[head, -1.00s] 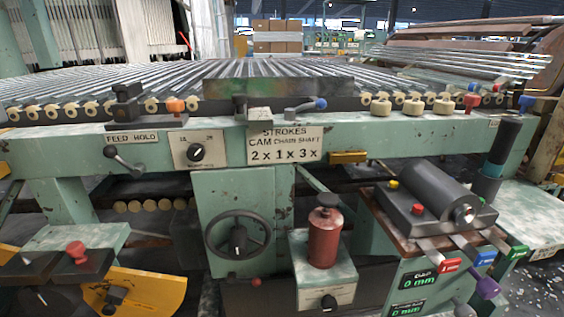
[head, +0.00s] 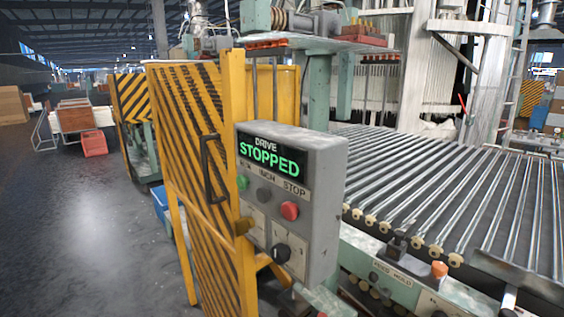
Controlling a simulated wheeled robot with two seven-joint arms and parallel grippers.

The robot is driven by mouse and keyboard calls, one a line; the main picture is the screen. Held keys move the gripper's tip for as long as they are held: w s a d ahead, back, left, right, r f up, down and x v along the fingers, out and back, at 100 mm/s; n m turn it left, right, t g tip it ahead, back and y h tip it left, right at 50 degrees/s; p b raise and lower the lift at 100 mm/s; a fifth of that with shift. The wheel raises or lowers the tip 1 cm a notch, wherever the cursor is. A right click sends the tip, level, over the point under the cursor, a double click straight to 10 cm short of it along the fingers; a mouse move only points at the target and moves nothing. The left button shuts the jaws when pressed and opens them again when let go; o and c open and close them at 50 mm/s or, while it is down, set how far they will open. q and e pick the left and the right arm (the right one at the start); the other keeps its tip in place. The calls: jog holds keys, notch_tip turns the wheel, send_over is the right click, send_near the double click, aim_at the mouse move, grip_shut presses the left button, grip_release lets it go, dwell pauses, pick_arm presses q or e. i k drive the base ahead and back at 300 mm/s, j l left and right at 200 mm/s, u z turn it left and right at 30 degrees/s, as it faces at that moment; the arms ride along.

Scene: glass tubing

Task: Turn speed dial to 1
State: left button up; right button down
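A grey control box (head: 322,215) stands in the middle of the head view, with a green lit display (head: 268,160) reading DRIVE STOPPED. Below are a green button (head: 242,182), a dark grey button (head: 264,195) and a red button (head: 289,211) under small labels. A black rotary knob (head: 282,253) sits on a pale plate low on the box face. It may be the speed dial, but its scale is too small to read surely. A brass-coloured switch (head: 243,226) is left of it. Neither of my grippers is in view.
A yellow-and-black striped guard gate (head: 190,150) with a dark handle stands directly left of the box. Open floor (head: 90,220) lies at left, with a red crate (head: 93,143) farther back.

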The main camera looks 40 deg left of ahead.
aim_at(280, 254)
jog(key=u, duration=1.5)
